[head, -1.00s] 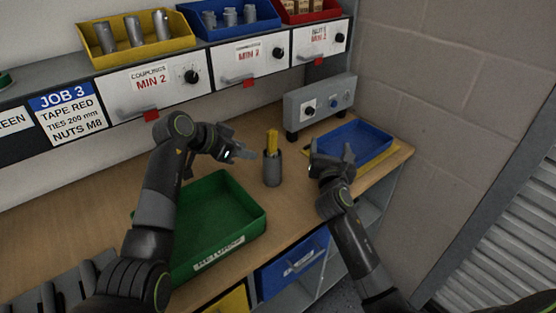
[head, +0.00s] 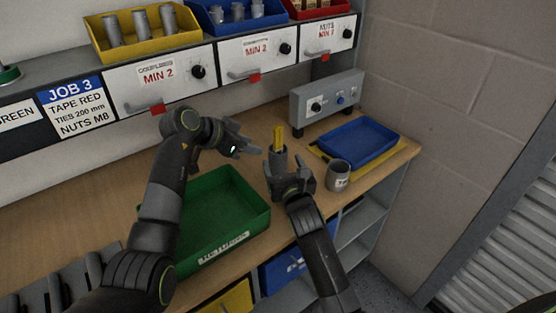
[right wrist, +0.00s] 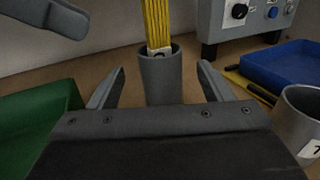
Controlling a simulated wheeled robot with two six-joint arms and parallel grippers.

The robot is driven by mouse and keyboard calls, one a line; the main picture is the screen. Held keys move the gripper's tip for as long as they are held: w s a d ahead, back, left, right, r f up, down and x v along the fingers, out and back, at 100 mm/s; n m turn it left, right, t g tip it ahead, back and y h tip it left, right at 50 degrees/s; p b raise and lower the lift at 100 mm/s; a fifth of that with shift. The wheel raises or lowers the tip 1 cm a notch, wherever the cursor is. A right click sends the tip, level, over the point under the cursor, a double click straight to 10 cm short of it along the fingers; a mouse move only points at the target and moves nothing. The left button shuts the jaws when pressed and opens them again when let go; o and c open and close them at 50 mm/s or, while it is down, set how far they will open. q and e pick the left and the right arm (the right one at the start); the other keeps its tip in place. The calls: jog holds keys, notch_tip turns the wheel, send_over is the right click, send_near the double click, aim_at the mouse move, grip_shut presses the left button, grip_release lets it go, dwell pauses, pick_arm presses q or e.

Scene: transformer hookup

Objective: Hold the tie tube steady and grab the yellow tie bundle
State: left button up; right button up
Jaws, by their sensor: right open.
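The grey tie tube (head: 279,159) stands upright on the bench with the yellow tie bundle (head: 279,137) sticking out of its top. In the right wrist view the tube (right wrist: 162,82) and the bundle (right wrist: 158,25) are straight ahead. My right gripper (head: 288,176) is open, with its fingers (right wrist: 158,85) to either side of the tube and gaps on both sides. My left gripper (head: 249,140) is just left of the bundle, apart from it, fingers spread and empty. The tube's lower part is hidden by my right gripper.
A grey labelled mug (head: 338,178) stands close right of my right gripper. A green returns tray (head: 258,222) lies to the left. A blue tray (head: 385,150) is at the right, and a grey control box (head: 312,108) stands behind.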

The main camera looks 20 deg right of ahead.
aim_at(281, 171)
notch_tip(281, 171, down, 5)
jog(key=w, duration=0.5)
jog(key=shift+w+d+r, duration=0.1)
jog(key=shift+w+d, duration=0.05)
jog(key=shift+w, duration=1.1)
jog(key=shift+c, duration=0.3)
jog(key=c, duration=1)
jog(key=shift+o, duration=0.2)
